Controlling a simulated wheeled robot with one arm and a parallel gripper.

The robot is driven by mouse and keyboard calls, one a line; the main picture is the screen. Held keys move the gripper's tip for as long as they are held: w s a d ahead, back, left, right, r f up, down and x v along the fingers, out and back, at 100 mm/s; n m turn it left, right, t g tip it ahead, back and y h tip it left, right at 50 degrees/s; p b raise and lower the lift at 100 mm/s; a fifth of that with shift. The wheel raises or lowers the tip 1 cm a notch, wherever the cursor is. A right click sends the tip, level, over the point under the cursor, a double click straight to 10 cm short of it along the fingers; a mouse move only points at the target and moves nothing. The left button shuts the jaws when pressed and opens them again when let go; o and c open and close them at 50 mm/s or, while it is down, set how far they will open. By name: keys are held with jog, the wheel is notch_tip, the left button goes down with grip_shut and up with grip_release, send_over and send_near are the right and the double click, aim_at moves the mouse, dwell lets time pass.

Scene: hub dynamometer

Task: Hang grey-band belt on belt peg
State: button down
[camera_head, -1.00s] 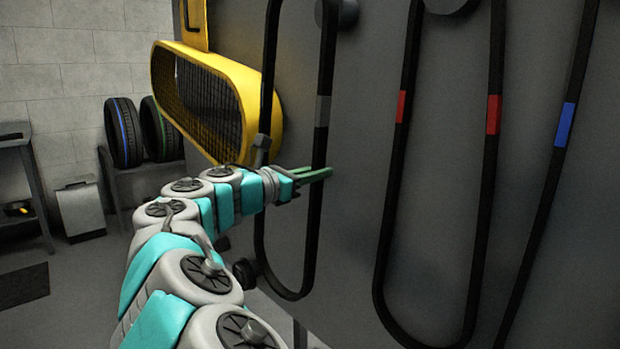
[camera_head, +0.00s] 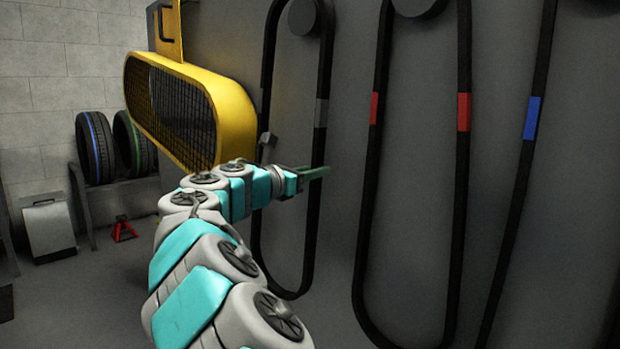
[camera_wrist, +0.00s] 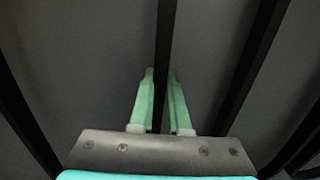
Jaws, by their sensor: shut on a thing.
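The grey-band belt is a long black loop with a grey band (camera_head: 321,113) on its right strand, hanging in front of the dark wall panel. My gripper (camera_head: 318,172) is shut on that right strand, below the band. In the wrist view a dark strand (camera_wrist: 163,50) runs between my green fingers (camera_wrist: 160,78). A round dark peg (camera_head: 305,17) shows near the top, between the belt's two strands.
A red-band belt (camera_head: 463,112) hangs around a second peg (camera_head: 418,6) to the right, with a blue-band belt (camera_head: 531,118) beyond. A yellow mesh guard (camera_head: 232,115) stands close left of the held belt. Tyres (camera_head: 95,148), a grey bin (camera_head: 48,228) and a red jack (camera_head: 123,229) are farther left.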

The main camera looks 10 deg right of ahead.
aim_at(327, 176)
jog(key=shift+w+d+f+b, duration=0.35)
jog(key=shift+w+d+f, duration=0.1)
jog(key=shift+d, duration=0.25)
jog(key=shift+w+d+f+b, duration=0.3)
jog(key=shift+w+d+f, duration=0.15)
jog(key=shift+d, duration=0.25)
